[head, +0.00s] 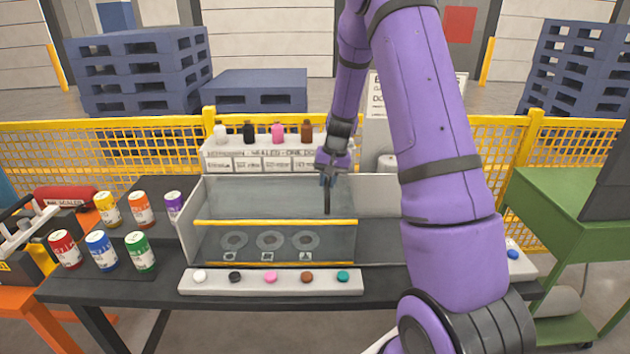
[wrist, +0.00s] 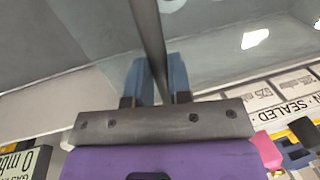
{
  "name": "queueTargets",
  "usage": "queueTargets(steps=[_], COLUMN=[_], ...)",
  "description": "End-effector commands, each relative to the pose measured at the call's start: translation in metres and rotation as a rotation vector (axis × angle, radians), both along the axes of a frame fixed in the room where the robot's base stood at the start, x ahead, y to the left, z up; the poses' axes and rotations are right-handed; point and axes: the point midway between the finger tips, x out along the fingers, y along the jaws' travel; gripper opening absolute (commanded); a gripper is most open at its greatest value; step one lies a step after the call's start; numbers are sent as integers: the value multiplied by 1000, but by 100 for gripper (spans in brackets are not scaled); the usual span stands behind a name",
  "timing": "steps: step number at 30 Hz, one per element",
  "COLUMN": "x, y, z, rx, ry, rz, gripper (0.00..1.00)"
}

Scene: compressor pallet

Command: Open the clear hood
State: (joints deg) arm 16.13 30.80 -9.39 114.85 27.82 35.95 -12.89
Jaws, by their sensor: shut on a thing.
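The clear hood (head: 220,245) is a see-through box cover with yellow edging along its front, at the middle of the table. It looks lowered over a grey bay with several round, dark-ringed seats. My gripper (head: 328,181) is above the hood's rear right part, pointing down. Its blue fingers (wrist: 156,82) are shut on a dark slim rod (head: 327,199), which also shows between them in the wrist view (wrist: 148,30). The rod's lower end is near the hood's top; I cannot tell whether it touches.
A white strip (head: 190,288) with several coloured caps lies in front. Several coloured cans (head: 98,252) stand left. A labelled rack (head: 225,156) with small bottles is behind the hood, before a yellow fence (head: 60,150). A green cart (head: 550,205) stands right.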

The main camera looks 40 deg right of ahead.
Motion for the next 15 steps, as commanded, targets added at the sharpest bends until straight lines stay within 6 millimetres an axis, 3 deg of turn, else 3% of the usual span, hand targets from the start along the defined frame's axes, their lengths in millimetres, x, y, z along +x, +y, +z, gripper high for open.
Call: queueTargets(steps=[15], x=[-103], y=[-151], z=[0], rx=[0], ry=[1], rz=[-10], gripper=[0])
